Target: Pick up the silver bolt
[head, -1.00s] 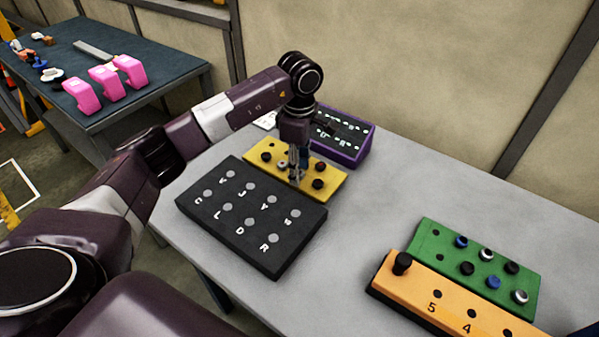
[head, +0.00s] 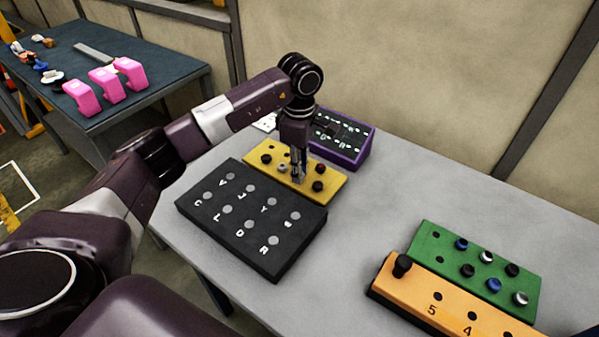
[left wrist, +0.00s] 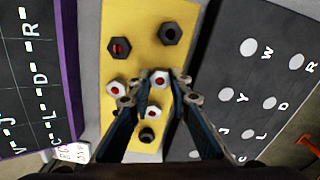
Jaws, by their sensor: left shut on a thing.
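The yellow block (head: 335,183) lies on the grey table and carries several silver and black bolts. My left gripper (head: 299,177) points straight down over the block. In the left wrist view its fingers are closed about a silver bolt (left wrist: 161,78) with a red mark on top. The fingertips partly hide its sides, and I cannot tell whether it is clear of the block. Another silver bolt (left wrist: 116,88) stands to the left and a third silver bolt (left wrist: 153,112) lies between the fingers lower in the picture. My right gripper is not in view.
A black lettered board (head: 262,207) sits close in front of the yellow block, and a purple-edged case (head: 355,160) stands behind it. A green block (head: 432,240) with bolts and an orange numbered block (head: 455,315) are at the right. The middle of the table is clear.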

